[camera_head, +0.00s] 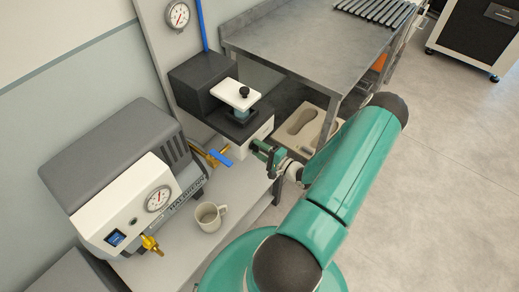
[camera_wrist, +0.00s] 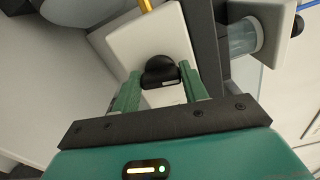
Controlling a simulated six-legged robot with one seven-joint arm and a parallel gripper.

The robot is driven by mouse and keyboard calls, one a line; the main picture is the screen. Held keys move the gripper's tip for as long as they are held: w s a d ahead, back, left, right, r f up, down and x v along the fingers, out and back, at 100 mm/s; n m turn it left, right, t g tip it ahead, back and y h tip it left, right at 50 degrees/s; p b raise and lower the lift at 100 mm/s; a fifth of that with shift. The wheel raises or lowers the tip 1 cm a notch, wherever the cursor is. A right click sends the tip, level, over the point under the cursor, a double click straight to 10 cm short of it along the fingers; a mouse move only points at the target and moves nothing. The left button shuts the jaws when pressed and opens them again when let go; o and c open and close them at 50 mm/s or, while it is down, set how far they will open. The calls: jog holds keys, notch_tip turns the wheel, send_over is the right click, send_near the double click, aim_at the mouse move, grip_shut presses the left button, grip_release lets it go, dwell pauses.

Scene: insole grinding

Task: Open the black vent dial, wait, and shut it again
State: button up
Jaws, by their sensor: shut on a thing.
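The black vent dial (camera_wrist: 159,71) sits on the white face of a box (camera_wrist: 150,40) in the wrist view. My gripper (camera_wrist: 160,84) has one green finger on each side of the dial and is shut on it. A small pale mark shows on the dial's near edge. In the head view my gripper (camera_head: 263,152) is at the front of the white box (camera_head: 250,143) under the black press. There the dial is hidden by the fingers, and I cannot tell its turn angle.
A blue-handled brass valve (camera_head: 220,157) is just left of my gripper. A white-topped clamp with a black knob (camera_head: 244,91) stands above. A mug (camera_head: 209,216) and a gauged machine (camera_head: 125,205) are on the left. Open floor is on the right.

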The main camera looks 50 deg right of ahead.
jog(key=shift+n, duration=1)
jog(key=o, duration=1)
jog(key=shift+s, duration=0.1)
jog(key=s, duration=0.9)
jog(key=s+d, duration=0.1)
jog(key=s, duration=0.3)
jog(key=shift+s+d, duration=0.1)
jog(key=shift+s, duration=0.2)
